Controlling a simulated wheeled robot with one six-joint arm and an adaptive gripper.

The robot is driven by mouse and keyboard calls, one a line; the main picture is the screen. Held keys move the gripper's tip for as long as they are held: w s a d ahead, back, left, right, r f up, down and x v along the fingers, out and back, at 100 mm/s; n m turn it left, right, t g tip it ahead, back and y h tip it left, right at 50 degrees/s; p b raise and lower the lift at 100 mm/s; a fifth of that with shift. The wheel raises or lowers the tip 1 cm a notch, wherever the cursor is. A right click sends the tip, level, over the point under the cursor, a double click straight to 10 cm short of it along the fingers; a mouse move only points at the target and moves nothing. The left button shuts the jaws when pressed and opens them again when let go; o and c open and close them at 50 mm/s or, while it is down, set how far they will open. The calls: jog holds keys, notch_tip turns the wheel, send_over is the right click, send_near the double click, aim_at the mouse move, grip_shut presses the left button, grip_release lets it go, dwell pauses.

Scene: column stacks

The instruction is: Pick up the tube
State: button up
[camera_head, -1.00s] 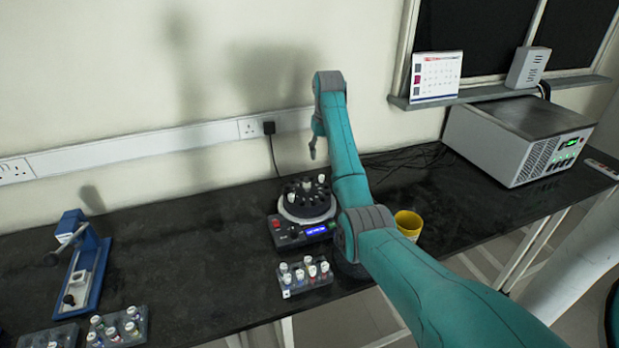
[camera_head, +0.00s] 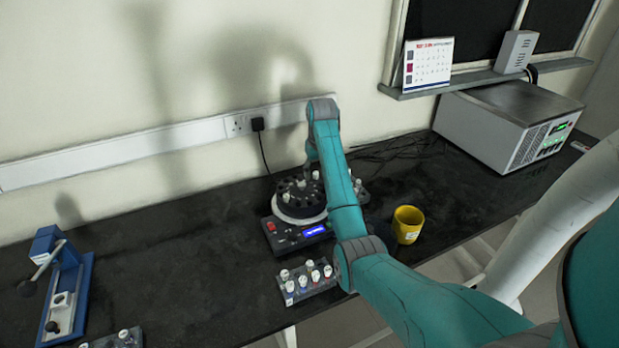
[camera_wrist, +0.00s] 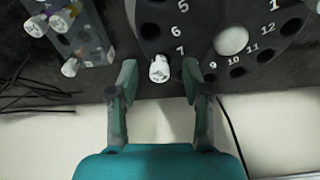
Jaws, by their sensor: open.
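A white-capped tube (camera_wrist: 159,69) stands in the numbered dark rotor (camera_wrist: 215,15), beside the number 7, in the wrist view. My gripper (camera_wrist: 159,76) is open, with one finger on each side of that tube's cap and gaps showing between. In the head view the rotor (camera_head: 291,211) sits on a machine with a blue display, and my gripper is low over its back right, mostly hidden by my arm. White caps show in the rotor there, one (camera_head: 287,196) at the left.
A tube rack (camera_head: 296,296) stands in front of the machine. Another rack (camera_wrist: 92,45) is beside the rotor in the wrist view. A yellow mug (camera_head: 407,226) stands right of my arm. A blue press (camera_head: 68,290) is at left. The wall is close behind the rotor.

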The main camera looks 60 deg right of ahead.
jog(key=shift+f, duration=0.35)
jog(key=c, duration=0.8)
jog(key=shift+r, duration=0.1)
